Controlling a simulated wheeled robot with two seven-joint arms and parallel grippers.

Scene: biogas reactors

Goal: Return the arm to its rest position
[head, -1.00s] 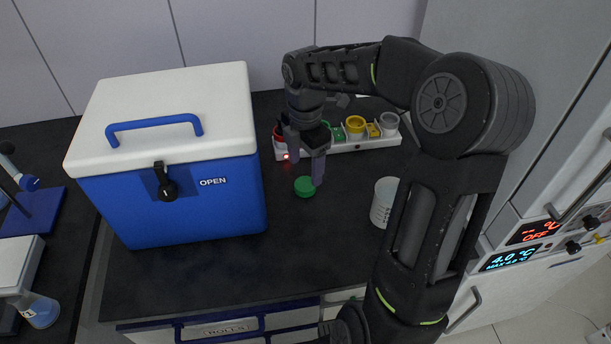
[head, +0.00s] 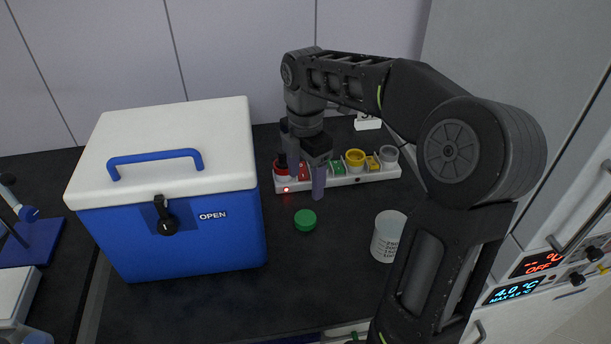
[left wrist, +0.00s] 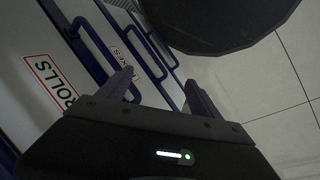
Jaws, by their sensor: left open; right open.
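My right gripper (head: 305,182) is open and empty in the head view. Its fingers point down above the dark bench, just behind a green round lid (head: 305,220) and apart from it. My right arm reaches in from the lower right, bent at a large round joint. My left gripper (left wrist: 160,92) shows only in the left wrist view; it is open with nothing between its fingers, in front of drawer fronts with blue handles.
A blue cooler box (head: 190,242) with a white lid stands left of the right gripper. A white rack (head: 350,180) with coloured caps lies behind it. A white beaker (head: 387,237) stands near my right forearm. A cabinet with displays (head: 515,292) is at right.

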